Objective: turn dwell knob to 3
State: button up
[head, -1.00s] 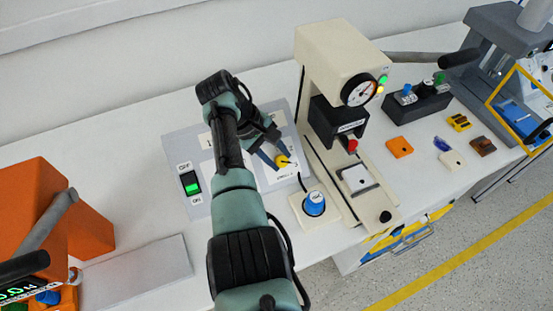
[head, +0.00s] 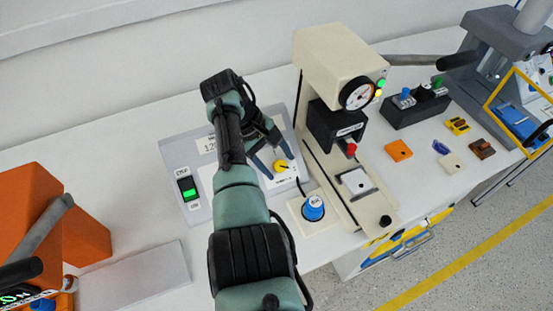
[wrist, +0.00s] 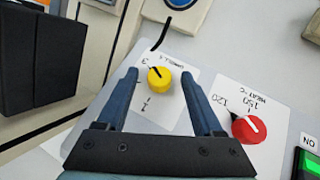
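The yellow dwell knob (wrist: 159,78) sits on a white label plate in the wrist view. Its dark pointer line aims up and left in that picture, toward the mark by the printed 3. The knob also shows in the head view (head: 281,166). My gripper (wrist: 158,73) is open, with one blue finger on each side of the knob and a visible gap at both sides. In the head view my gripper (head: 271,158) is spread over the panel near the knob. Part of the dwell scale is hidden by the left finger.
A red heat knob (wrist: 248,128) is right of my gripper in the wrist view. The panel has a green-lit switch (head: 189,189).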

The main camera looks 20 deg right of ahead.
jog(key=v, duration=1.3)
jog(key=shift+w, duration=0.1)
